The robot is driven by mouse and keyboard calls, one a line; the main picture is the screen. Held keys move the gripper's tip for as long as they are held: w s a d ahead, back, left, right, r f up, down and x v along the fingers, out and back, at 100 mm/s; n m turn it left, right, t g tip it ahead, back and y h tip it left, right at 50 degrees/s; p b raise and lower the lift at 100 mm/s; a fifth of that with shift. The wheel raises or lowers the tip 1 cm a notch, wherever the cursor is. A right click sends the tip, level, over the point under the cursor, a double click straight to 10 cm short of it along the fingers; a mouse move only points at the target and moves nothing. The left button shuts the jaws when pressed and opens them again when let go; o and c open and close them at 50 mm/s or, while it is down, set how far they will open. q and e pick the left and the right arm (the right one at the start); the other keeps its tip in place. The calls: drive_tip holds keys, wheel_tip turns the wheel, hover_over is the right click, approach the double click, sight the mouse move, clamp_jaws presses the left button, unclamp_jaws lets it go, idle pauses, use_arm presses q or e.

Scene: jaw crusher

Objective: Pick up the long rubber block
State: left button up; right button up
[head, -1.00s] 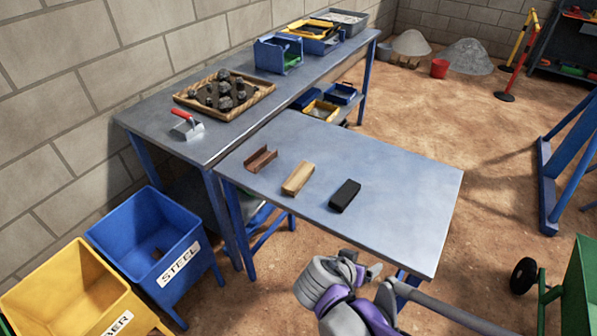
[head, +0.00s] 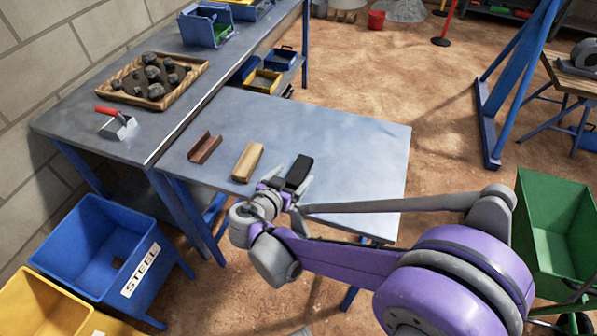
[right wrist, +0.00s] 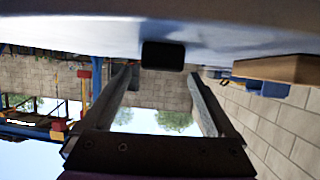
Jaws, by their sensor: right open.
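The black block (head: 299,171), which looks like the long rubber block, lies on the small metal table (head: 360,140). My right gripper (head: 287,188) is at the near side of this block, with its fingers open and pointing towards it. In the right wrist view, which is upside down, the black block (right wrist: 163,55) shows end-on ahead, between the two open fingertips (right wrist: 160,76). It is not gripped. My left gripper is not in view.
A light wooden block (head: 248,162) and a brown channel piece (head: 205,148) lie to the left on the table. A workbench with a trowel (head: 118,123) and a tray of rocks (head: 193,68) stands behind left. A blue STEEL bin (head: 85,235) is at lower left.

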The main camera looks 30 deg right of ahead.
sight(297, 171)
drive_tip(key=x, duration=0.4)
drive_tip(key=shift+w+d+f+b, duration=0.2)
drive_tip(key=shift+d+f+b, duration=0.1)
drive_tip(key=shift+b, duration=0.1)
drive_tip(key=shift+a, duration=0.1)
clamp_jaws()
